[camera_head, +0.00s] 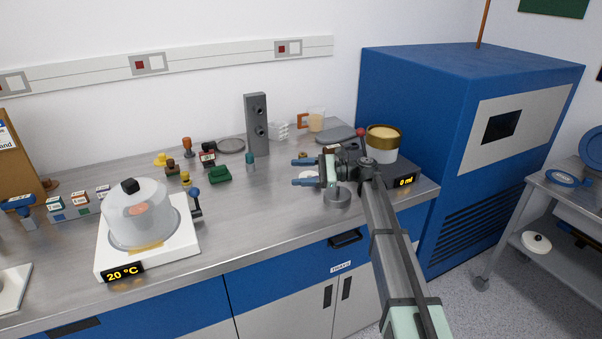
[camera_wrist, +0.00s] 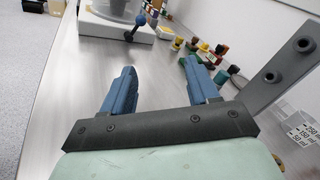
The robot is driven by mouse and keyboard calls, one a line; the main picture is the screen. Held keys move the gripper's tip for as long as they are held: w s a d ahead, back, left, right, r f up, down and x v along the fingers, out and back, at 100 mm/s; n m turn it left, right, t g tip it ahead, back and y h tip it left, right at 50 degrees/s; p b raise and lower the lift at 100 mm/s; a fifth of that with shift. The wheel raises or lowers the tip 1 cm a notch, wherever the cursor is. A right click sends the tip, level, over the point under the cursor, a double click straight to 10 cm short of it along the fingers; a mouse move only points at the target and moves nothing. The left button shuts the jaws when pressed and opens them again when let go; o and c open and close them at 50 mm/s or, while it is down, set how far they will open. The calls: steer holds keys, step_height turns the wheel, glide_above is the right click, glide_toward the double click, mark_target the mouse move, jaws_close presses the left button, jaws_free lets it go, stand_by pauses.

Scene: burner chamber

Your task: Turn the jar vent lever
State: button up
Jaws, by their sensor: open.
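A clear bell jar (camera_head: 136,212) with a black knob stands on a white base (camera_head: 170,245) reading 20 °C, at the left of the bench. A dark vent lever with a blue ball knob (camera_head: 195,193) sits at the base's right side. The lever also shows near the top of the wrist view (camera_wrist: 134,27), beside the white base (camera_wrist: 105,28). My gripper (camera_head: 298,172) is open and empty above the middle-right of the bench, its blue fingers pointing left. It is well to the right of the lever and apart from it. The wrist view shows both fingers (camera_wrist: 157,68) with nothing between them.
Small items, among them a green block (camera_head: 219,175), stand behind the stretch between lever and gripper. A tall grey post (camera_head: 256,125) stands behind. The front bench strip is clear.

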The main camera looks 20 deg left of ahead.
steer(key=shift+a, duration=0.1)
stand_by(0.3)
steer(key=n+g+h, duration=0.1)
steer(key=g+h, duration=0.1)
steer(key=g, duration=0.2)
glide_toward(195, 191)
steer(key=w+d, duration=0.1)
steer(key=w+d+f, duration=0.1)
steer(key=d, duration=0.1)
steer(key=shift+f, duration=0.15)
steer(key=shift+w+a+f+m, duration=0.1)
steer(key=shift+a+m, duration=0.05)
steer(key=shift+m, duration=0.15)
steer(key=shift+w+a+m, duration=0.1)
steer(key=shift+w+m, duration=0.1)
steer(key=shift+m, duration=0.7)
steer(key=m, duration=0.3)
steer(key=shift+m, duration=0.3)
steer(key=shift+a+m, duration=0.1)
steer(key=shift+m, duration=0.2)
steer(key=x, duration=1.3)
steer(key=shift+a, duration=0.35)
steer(key=shift+c, duration=0.4)
